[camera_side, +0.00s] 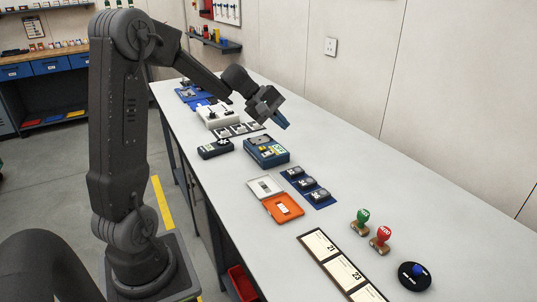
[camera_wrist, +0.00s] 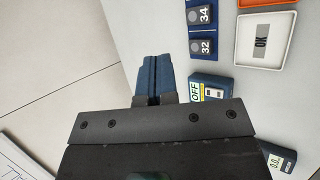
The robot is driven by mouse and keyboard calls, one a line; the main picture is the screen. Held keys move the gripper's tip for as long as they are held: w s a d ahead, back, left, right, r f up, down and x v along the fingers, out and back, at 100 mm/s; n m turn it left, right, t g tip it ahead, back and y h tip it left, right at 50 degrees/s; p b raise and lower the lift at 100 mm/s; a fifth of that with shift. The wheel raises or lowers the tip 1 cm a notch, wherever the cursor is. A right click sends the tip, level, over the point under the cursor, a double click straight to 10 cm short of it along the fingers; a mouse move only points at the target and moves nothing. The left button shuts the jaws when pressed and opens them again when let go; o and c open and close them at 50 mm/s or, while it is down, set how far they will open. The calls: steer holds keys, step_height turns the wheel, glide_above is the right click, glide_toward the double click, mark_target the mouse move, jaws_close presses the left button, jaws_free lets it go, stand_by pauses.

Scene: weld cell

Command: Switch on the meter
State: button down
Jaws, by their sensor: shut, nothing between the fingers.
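A teal-blue box with yellow-green labels (camera_side: 266,152) sits on the bench. In the wrist view its edge shows an "OFF" label (camera_wrist: 196,91), and my gripper hides much of it. A smaller dark device (camera_side: 215,149) lies to its left; in the wrist view it shows a "0.0" display (camera_wrist: 276,161). I cannot tell for certain which is the meter. My gripper (camera_side: 284,123) is shut and empty, above the bench near the far right side of the teal-blue box. Its blue fingers (camera_wrist: 152,76) are together in the wrist view.
Blue mat with numbered blocks (camera_side: 308,187), a grey-white tray (camera_side: 266,187) and an orange tray (camera_side: 283,208) lie nearer. A white device (camera_side: 215,115) stands behind. Two stamps (camera_side: 362,219) stand at the front. The bench right of my gripper is clear up to the wall.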

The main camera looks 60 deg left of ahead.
mark_target(266, 154)
steer(key=a+f+n+t, duration=0.1)
steer(key=a+f+n, duration=0.1)
steer(key=a, duration=0.4)
steer(key=a+f+n+t, duration=0.1)
steer(key=a+f+n, duration=0.2)
steer(key=a, duration=0.3)
steer(key=shift+w+a+f+n+y, duration=0.15)
steer(key=shift+w+a+n+y, duration=0.25)
steer(key=shift+w, duration=0.05)
steer(key=shift+f, duration=0.1)
steer(key=shift+w+f, duration=0.2)
steer(key=shift+f, duration=1.2)
steer(key=shift+w+f, duration=0.25)
steer(key=shift+f, duration=1.2)
steer(key=shift+w+f, duration=0.2)
steer(key=shift+f, duration=1.2)
steer(key=shift+f, duration=0.15)
steer(key=shift+f, duration=0.25)
steer(key=shift+f, duration=0.2)
steer(key=shift+s+r, duration=0.1)
steer(key=shift+r, duration=0.45)
